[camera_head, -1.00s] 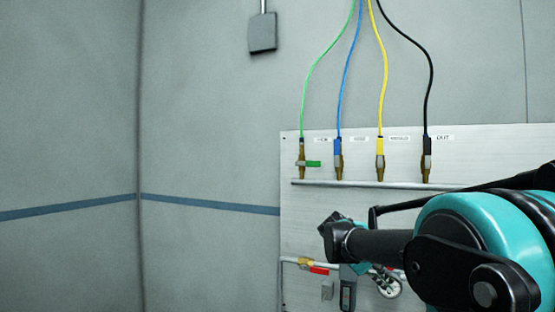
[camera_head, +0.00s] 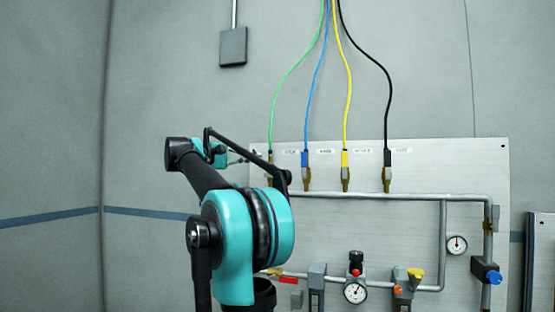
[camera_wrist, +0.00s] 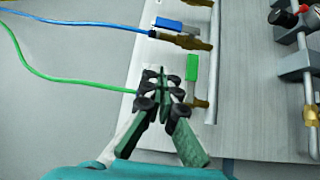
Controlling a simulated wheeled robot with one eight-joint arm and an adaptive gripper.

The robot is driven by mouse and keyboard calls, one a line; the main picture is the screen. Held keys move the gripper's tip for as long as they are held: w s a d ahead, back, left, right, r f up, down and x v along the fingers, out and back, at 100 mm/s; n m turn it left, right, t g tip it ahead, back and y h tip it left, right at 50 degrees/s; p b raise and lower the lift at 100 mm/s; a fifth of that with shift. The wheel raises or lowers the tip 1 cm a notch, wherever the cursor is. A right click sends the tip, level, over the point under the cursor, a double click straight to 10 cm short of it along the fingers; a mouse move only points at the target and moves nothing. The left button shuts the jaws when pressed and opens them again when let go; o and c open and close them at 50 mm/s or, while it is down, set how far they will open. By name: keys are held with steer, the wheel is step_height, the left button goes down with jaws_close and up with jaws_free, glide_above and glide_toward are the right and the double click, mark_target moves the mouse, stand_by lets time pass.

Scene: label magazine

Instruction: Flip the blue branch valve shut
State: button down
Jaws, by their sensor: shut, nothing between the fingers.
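The blue branch valve is a brass body with a blue lever (camera_head: 305,159), on the end of the blue hose in the head view. In the wrist view its lever (camera_wrist: 168,23) lies in line with the hose, beside the brass body (camera_wrist: 190,42). My gripper (camera_wrist: 162,78) is shut and empty, below the blue valve in the wrist view and apart from it. Its tips are close to the green valve, whose green lever (camera_wrist: 191,68) stands crosswise to its hose; contact cannot be told. In the head view my gripper (camera_head: 240,157) is small, partly hidden by my arm.
The yellow valve (camera_head: 345,170) and black valve (camera_head: 387,171) stand to the right of the blue one, above a grey pipe (camera_head: 400,196). A gauge (camera_head: 355,292) and other fittings are lower on the panel (camera_head: 410,240). Hoses hang above. Open wall lies left.

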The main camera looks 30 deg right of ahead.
glide_toward(304, 159)
steer(key=w+d, duration=0.4)
steer(key=shift+s+d+r, duration=0.15)
steer(key=shift+s+d, duration=0.35)
steer(key=shift+s, duration=0.2)
steer(key=shift+s+d+r, duration=0.15)
steer(key=shift+s+d, duration=0.4)
steer(key=shift+s, duration=0.15)
